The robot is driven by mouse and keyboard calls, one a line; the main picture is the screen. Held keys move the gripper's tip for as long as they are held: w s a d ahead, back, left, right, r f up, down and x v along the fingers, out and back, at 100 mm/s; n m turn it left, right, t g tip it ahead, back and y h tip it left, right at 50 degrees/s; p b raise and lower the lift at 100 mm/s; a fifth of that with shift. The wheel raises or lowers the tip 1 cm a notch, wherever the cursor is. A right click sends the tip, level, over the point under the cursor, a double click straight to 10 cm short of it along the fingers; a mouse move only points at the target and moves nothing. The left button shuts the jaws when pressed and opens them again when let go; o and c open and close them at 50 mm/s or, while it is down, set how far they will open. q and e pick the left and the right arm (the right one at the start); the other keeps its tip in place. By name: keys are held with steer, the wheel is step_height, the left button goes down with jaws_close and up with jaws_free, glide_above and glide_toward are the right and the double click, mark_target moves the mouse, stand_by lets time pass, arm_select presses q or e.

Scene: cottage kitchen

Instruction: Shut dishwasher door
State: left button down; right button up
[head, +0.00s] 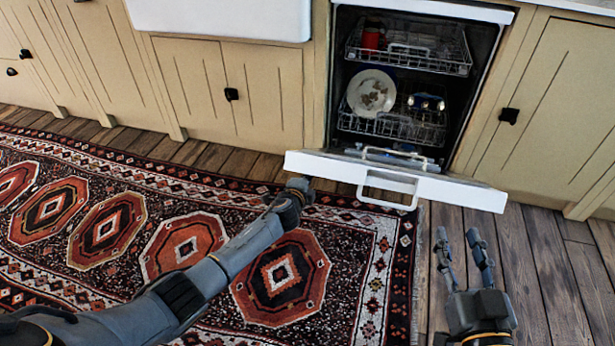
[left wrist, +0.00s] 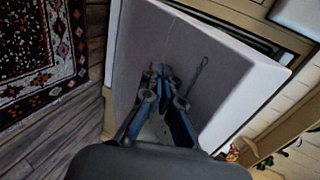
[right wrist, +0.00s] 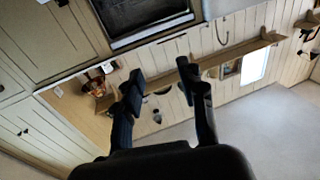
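The dishwasher door (head: 330,166) is lowered, leaving the dishwasher (head: 412,25) open. Its white edge and handle (head: 388,190) face me. My left arm reaches to the door's left end, and its gripper is hidden behind or below the door in the head view. In the left wrist view, my left gripper (left wrist: 161,70) has its fingers together, empty, in front of the door's pale panel (left wrist: 225,75). I cannot tell whether they touch it. My right gripper (head: 458,238) is open and empty, right of the door's handle; it also shows open in the right wrist view (right wrist: 160,75).
Upper and lower racks (head: 440,60) sit inside the dishwasher, holding a red item (head: 372,36) and a plate (head: 371,93). Beige cabinets (head: 560,95) flank it. A patterned rug (head: 110,230) covers the floor at left; the wooden floor (head: 540,250) at right is clear.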

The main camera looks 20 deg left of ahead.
arm_select(q)
steer(key=shift+w+r, duration=0.1)
steer(key=shift+r, duration=0.1)
steer(key=w+r, duration=0.4)
steer(key=shift+w+r, duration=0.25)
steer(key=shift+w, duration=0.15)
steer(key=shift+t, duration=0.3)
steer(key=w+r, duration=0.3)
steer(key=shift+w, duration=0.25)
steer(key=shift+w+r, duration=0.1)
steer(key=shift+r, duration=0.05)
arm_select(e)
steer(key=shift+d+f+g, duration=0.1)
steer(key=shift+f+g, duration=0.2)
steer(key=shift+f, duration=0.3)
arm_select(q)
steer(key=shift+r, duration=0.1)
